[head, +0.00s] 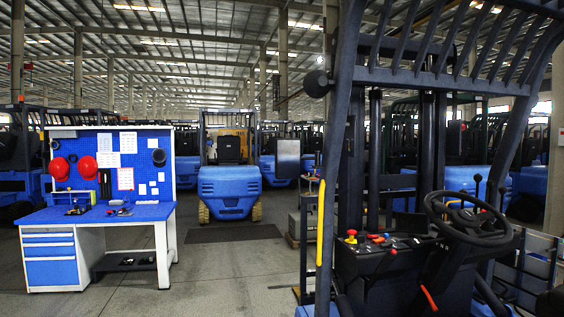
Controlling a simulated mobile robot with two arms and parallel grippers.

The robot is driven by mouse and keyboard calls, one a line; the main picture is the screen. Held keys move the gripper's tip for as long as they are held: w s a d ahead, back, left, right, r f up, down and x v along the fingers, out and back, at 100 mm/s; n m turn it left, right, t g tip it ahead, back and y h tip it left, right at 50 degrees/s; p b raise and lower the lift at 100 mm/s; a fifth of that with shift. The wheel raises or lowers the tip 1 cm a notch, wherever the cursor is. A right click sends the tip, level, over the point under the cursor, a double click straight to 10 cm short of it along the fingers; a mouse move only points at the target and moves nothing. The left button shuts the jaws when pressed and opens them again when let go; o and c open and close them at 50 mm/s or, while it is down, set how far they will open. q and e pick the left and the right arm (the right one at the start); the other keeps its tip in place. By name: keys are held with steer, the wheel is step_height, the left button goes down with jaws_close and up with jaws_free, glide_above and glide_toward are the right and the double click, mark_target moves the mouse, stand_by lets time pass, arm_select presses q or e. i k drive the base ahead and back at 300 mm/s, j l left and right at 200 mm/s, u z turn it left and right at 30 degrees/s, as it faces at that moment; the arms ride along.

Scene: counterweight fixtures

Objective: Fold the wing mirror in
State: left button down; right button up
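A flat grey rectangular panel with a dark rim (288,159) stands out to the left of the near forklift's front post (341,150). It looks like the wing mirror, but its mounting is too small to make out. A round black fitting (317,83) sits higher on the same post; I cannot tell whether it is a lamp or the back of a mirror. Neither of my grippers is in view.
The near forklift's steering wheel (468,217), levers and yellow grab handle (321,222) fill the right side. A blue workbench (96,213) with red helmets stands at left. A blue forklift (229,187) is parked behind.

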mark_target(288, 157)
steer(key=i+j+z, duration=0.35)
steer(key=i+j, duration=0.6)
steer(key=i, duration=0.2)
steer(key=i+j+z, duration=0.35)
steer(key=i+j, duration=0.7)
steer(key=j, duration=0.2)
